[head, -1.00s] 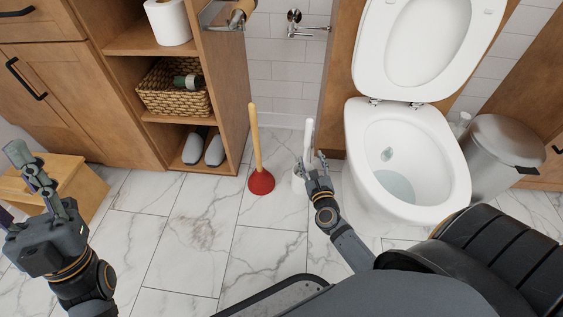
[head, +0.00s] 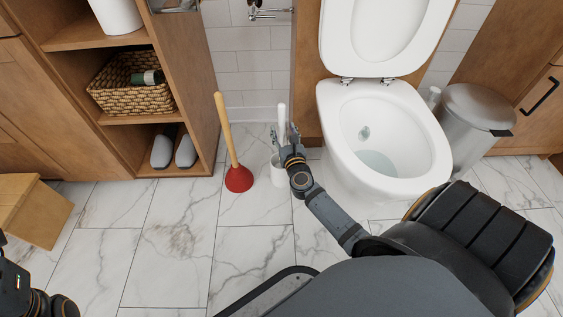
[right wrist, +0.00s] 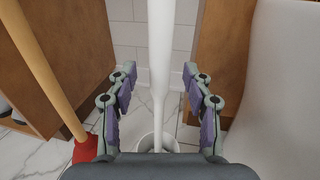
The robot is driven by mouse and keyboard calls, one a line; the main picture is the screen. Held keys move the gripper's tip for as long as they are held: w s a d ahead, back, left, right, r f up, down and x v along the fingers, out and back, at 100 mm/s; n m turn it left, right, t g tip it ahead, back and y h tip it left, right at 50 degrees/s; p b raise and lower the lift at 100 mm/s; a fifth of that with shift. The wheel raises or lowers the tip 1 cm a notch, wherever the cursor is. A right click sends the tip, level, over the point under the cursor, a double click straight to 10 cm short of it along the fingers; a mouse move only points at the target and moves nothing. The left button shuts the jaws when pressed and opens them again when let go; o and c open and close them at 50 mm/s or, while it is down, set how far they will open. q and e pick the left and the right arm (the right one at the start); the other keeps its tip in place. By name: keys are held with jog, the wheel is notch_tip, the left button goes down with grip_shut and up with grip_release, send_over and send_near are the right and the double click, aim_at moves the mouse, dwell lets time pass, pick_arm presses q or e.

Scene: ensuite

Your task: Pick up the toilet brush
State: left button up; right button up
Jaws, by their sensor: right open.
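The toilet brush (head: 282,118) has a white handle and stands upright in its white holder (head: 278,172) on the floor, between the plunger and the toilet. In the right wrist view the brush handle (right wrist: 161,60) runs down between the two fingers into the holder (right wrist: 158,143). My right gripper (head: 284,134) is at the handle, just above the holder. In the right wrist view it (right wrist: 165,100) is open, with a gap on both sides of the handle. My left gripper is out of view; only part of my left arm shows at the lower left.
A plunger (head: 239,179) with a wooden stick and red cup stands close left of the holder. The toilet (head: 335,125) is close on the right. A wooden shelf unit (head: 206,100) stands left, a metal bin (head: 476,120) right. The floor in front is clear.

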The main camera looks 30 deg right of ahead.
aim_at(282, 128)
jog(key=x, duration=0.3)
jog(key=shift+w+d+f, duration=0.1)
jog(key=shift+w+f, duration=0.05)
jog(key=shift+f, duration=0.05)
grip_shut()
